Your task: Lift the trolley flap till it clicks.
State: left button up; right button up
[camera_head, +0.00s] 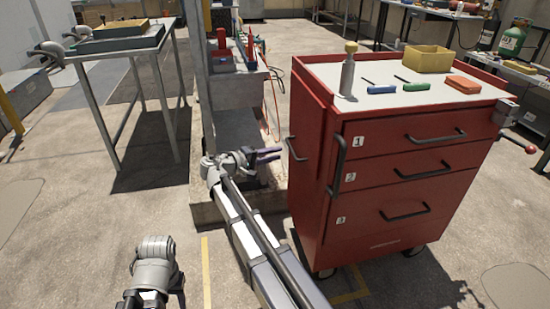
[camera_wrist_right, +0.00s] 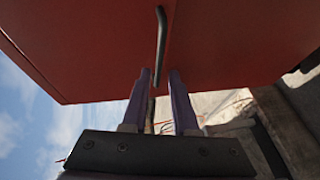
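The red trolley (camera_head: 400,190) stands at the right in the head view, with numbered drawers and a pale top. The red flap (camera_head: 309,102) hangs down on its left side, with a dark bar handle (camera_head: 293,149). In the right wrist view a red panel (camera_wrist_right: 80,45) fills the top, with the dark bar handle (camera_wrist_right: 161,40) on it. My right gripper (camera_head: 268,154) is left of the handle, its fingers apart. In the wrist view the handle's lower end is in line with the gap between its fingertips (camera_wrist_right: 161,78); contact cannot be told. My left gripper is out of view.
On the trolley top are a bottle (camera_head: 347,76), a yellow bin (camera_head: 428,58), blue (camera_head: 382,89) and green (camera_head: 416,86) tools and an orange box (camera_head: 464,84). A grey post (camera_head: 200,90) stands behind my right arm. A metal table (camera_head: 130,50) is at the left.

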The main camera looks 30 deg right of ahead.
aim_at(291, 148)
jog(key=shift+b+x, duration=0.65)
jog(key=shift+x, duration=3.25)
jog(key=shift+w, duration=0.15)
grip_shut()
